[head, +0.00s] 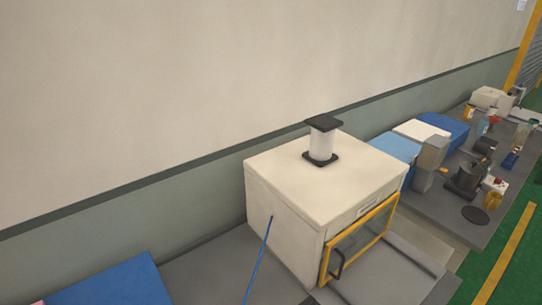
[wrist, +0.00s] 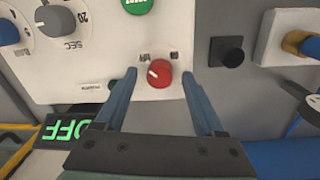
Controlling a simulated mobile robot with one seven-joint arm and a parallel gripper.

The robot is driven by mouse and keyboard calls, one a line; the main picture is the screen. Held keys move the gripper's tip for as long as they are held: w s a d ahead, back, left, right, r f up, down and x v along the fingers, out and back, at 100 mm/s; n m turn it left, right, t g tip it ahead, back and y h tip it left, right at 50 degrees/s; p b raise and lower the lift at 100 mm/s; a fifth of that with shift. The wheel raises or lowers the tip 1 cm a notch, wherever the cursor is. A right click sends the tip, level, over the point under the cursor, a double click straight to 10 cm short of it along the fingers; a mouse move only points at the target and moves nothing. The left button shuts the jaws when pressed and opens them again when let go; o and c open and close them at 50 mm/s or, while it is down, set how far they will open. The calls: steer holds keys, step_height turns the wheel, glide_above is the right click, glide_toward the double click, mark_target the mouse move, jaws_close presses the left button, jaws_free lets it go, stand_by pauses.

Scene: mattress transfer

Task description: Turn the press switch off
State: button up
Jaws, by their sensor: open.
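In the wrist view, a red round knob (wrist: 159,73) with a pale pointer line sits on a white panel (wrist: 105,70). I take it for the press switch, but I cannot tell for sure. My gripper (wrist: 158,88) is open, with one blue finger on each side of the knob. I cannot tell whether either finger touches it. A dark sign (wrist: 66,128) with lit green letters reading OFF is at the lower left, partly behind the left finger. My gripper is not in the head view, and neither is the knob.
In the wrist view, a large grey dial (wrist: 62,18) and a green button (wrist: 137,5) are on the panel, and a black knob (wrist: 226,52) is to the right. The head view shows a cream box (head: 300,190) with a yellow-framed door and a cluttered bench (head: 425,205).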

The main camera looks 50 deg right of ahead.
step_height(320, 180, up, 13)
steer(key=b, duration=0.1)
steer(key=shift+a+f, duration=0.15)
steer(key=shift+a, duration=0.15)
steer(key=shift+w, duration=0.1)
stand_by(0.4)
